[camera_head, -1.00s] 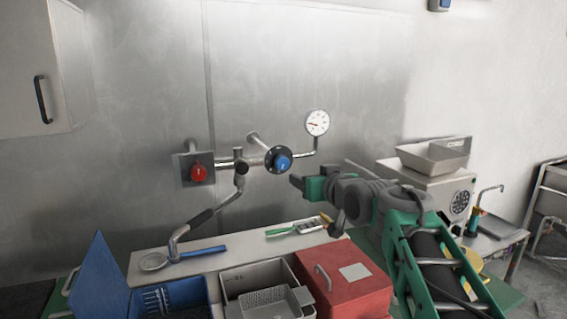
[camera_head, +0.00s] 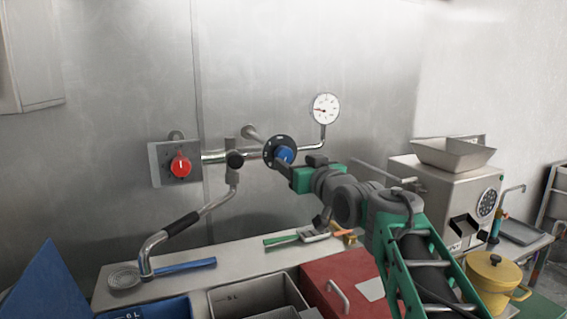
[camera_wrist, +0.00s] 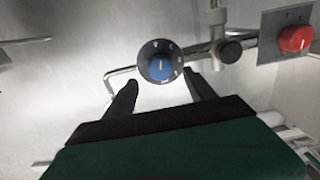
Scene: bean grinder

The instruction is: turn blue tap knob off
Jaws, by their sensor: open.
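The blue tap knob (camera_head: 285,155) sits on a round black dial plate on the wall pipe. In the wrist view the blue knob (camera_wrist: 158,68) shows face-on, with a white pointer line and markings on the black plate around it. My gripper (camera_head: 289,172) is just in front of and below the knob in the head view. In the wrist view its two dark fingers (camera_wrist: 163,84) are spread apart with nothing between them, and the knob lies just beyond their tips, between them. I cannot tell whether a finger touches the plate.
A red knob (camera_head: 181,166) on a square plate is to the left on the same pipe. A pressure gauge (camera_head: 326,108) stands to the right. A bent spout (camera_head: 190,222) hangs below. A red box (camera_head: 335,275) and a steel machine (camera_head: 446,195) are lower and to the right.

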